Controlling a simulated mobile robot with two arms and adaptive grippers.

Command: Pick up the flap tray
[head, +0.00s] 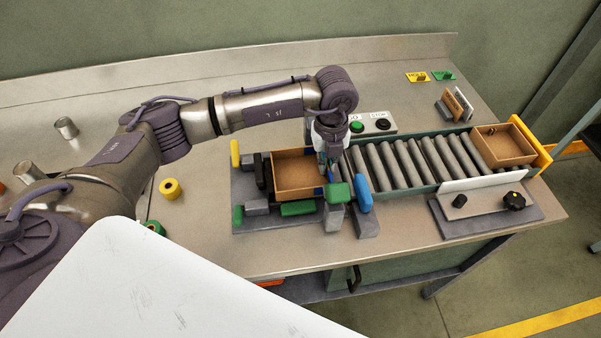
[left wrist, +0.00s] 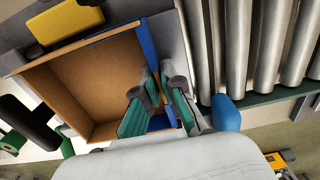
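The flap tray, an open brown box (head: 294,178) with a blue right-hand side, sits level in a grey fixture among coloured clamps. It also shows in the left wrist view (left wrist: 95,80). My left gripper (head: 328,170) points down at its right wall. In the left wrist view the teal fingers (left wrist: 160,85) straddle the blue wall, one inside the tray and one outside, with their tips close together on it. Part of the wall is hidden by the fingers. The tray looks empty. My right gripper is not in view.
Green and blue clamp handles (head: 362,195) stand close to the gripper. A roller track (head: 420,163) runs right to a second brown tray (head: 503,146) at a yellow end stop. A button box (head: 372,125) stands behind. A yellow roll (head: 171,189) lies left.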

